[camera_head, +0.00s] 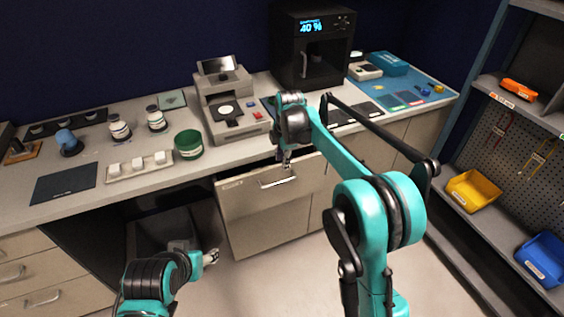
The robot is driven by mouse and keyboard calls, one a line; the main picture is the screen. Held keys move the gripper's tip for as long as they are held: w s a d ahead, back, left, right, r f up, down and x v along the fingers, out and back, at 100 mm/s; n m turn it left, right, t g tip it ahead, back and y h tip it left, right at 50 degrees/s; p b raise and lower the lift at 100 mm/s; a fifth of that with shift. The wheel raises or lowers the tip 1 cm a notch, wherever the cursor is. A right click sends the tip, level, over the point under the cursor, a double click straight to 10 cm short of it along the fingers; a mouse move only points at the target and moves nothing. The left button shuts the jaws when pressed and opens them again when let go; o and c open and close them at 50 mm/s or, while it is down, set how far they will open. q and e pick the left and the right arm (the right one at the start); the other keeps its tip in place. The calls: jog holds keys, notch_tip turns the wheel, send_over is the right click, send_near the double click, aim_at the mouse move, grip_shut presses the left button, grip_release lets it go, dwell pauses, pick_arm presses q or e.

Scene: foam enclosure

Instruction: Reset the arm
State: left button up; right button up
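My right arm, teal and black, reaches in from the lower right over the counter's front edge. Its small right gripper (287,162) points down by the top edge of a pulled-out drawer (240,199), just above the drawer's pale handle (278,182). It looks narrow, with nothing visible in it, but I cannot tell whether its fingers are apart or whether it touches the drawer. My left arm is folded low at the bottom left. Its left gripper (211,257) points right over the floor, and its finger state is too small to read.
The counter carries a grey device (230,105), a black machine (313,48) with a lit display, a green container (188,144), jars and a blue mat (405,83). A shelf with a yellow bin (473,191) and a blue bin (541,259) stands at right. Floor (290,265) between arms is clear.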

jog(key=s+d+r+m+t, duration=0.1)
jog(key=s+d+r+m, duration=0.35)
jog(key=s, duration=0.35)
jog(key=s+d+r+m+t, duration=0.1)
jog(key=s+d+r+m, duration=0.25)
jog(key=s+m, duration=0.3)
jog(key=s+d+f+m+t, duration=0.1)
jog(key=s+d+f+m, duration=0.1)
jog(key=s+m, duration=0.3)
jog(key=s+d+f+m+t, duration=0.2)
jog(key=s+m, duration=0.4)
jog(key=s, duration=0.8)
jog(key=shift+s+d+f+h, duration=0.3)
jog(key=shift+d+f+h, duration=0.1)
jog(key=shift+d+f, duration=0.4)
jog(key=shift+a, duration=0.1)
